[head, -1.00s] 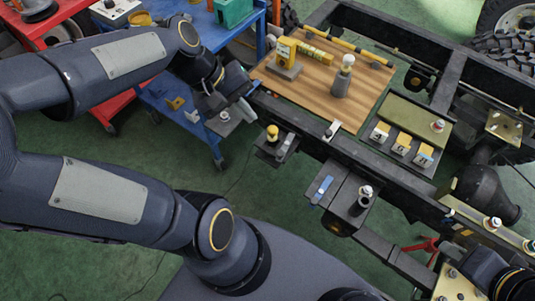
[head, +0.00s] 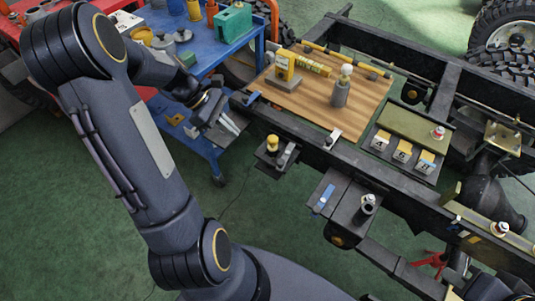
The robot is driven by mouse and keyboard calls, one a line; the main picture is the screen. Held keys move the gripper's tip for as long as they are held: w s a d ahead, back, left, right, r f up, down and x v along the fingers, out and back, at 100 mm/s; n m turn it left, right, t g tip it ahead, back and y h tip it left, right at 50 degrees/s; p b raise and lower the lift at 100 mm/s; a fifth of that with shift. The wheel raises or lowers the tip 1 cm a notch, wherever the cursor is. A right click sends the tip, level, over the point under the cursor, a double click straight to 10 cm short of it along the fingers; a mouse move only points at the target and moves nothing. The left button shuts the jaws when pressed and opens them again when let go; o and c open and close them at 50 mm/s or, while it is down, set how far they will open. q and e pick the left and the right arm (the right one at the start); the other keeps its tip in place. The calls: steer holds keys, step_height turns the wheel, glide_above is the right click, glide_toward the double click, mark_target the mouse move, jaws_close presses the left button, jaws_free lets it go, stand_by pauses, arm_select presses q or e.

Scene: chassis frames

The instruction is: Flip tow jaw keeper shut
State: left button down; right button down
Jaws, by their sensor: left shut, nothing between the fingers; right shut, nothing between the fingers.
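A small black bracket (head: 265,160) juts from the near side of the chassis rail, carrying a yellow knob (head: 272,143) and a grey metal lever piece (head: 287,155). This looks like the tow jaw and its keeper, but I cannot tell for sure, nor read the keeper's angle. My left gripper (head: 233,127) is shut and empty. It hangs up and left of the bracket, apart from it, with its pale fingers pointing down and right. A dark part of my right arm shows at the bottom right corner; its fingers are not visible.
A wooden board (head: 315,105) on the chassis carries a yellow block and a grey post with a white knob. A black box (head: 350,205) with a blue-handled piece sticks out from the rail (head: 345,155). A blue cart (head: 190,50) stands behind my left arm. Green floor is open below the bracket.

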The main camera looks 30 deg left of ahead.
mark_target(286, 154)
arm_select(q)
steer(key=d+r+b+x, duration=0.1)
steer(key=d+x, duration=0.1)
steer(key=x, duration=1.1)
steer(key=shift+w+r, duration=0.25)
steer(key=shift+r, duration=0.05)
arm_select(e)
steer(key=shift+f, duration=0.6)
arm_select(q)
steer(key=shift+d, duration=0.15)
arm_select(e)
steer(key=shift+w+a, duration=0.1)
steer(key=shift+w, duration=0.05)
